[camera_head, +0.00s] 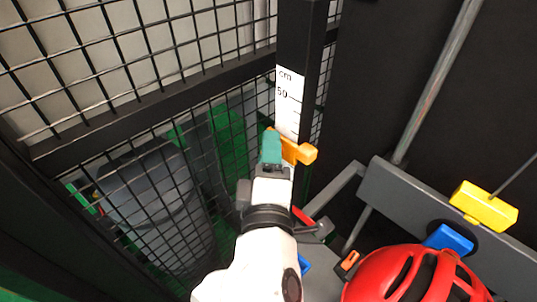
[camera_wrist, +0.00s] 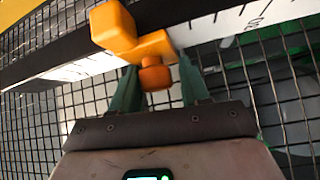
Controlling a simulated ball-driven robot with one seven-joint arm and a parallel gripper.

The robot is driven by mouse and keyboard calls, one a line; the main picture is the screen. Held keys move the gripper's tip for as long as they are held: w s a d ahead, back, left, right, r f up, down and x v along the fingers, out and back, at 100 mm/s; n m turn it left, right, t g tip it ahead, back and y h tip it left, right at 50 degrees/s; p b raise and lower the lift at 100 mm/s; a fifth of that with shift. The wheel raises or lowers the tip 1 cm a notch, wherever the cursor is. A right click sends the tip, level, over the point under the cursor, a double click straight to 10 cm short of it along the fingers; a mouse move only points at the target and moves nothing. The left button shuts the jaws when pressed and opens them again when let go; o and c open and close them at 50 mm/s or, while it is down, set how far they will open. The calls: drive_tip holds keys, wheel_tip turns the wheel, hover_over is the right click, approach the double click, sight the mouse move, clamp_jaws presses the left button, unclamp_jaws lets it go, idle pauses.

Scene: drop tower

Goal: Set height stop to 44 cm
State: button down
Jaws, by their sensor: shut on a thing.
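The orange height stop (camera_head: 301,152) sits on the black post against the white cm scale (camera_head: 289,110), below the printed 50. Its exact reading cannot be made out. In the wrist view the stop (camera_wrist: 118,30) has a block on the scale side and a round knob (camera_wrist: 155,77) facing me. My gripper (camera_head: 271,142) has green fingers and is shut on the stop, with the knob between its fingertips (camera_wrist: 157,82) in the wrist view. The fingers hide part of the stop in the head view.
Black wire mesh fencing (camera_head: 150,60) stands behind and left of the post. At lower right are a red helmet (camera_head: 415,276), a grey beam (camera_head: 400,190), a yellow block (camera_head: 484,205) and a blue block (camera_head: 448,238). A grey bin (camera_head: 150,190) stands beyond the mesh.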

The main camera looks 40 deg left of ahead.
wheel_tip(320, 180, up, 7)
drive_tip(key=p, duration=0.5)
drive_tip(key=shift+f, duration=0.1)
drive_tip(key=c, duration=0.8)
unclamp_jaws()
drive_tip(key=shift+d, duration=0.1)
drive_tip(key=shift+f, duration=0.1)
drive_tip(key=shift+s+d, duration=0.1)
drive_tip(key=shift+s, duration=0.1)
drive_tip(key=b+v, duration=0.2)
drive_tip(key=v, duration=0.8)
drive_tip(key=shift+d, duration=0.15)
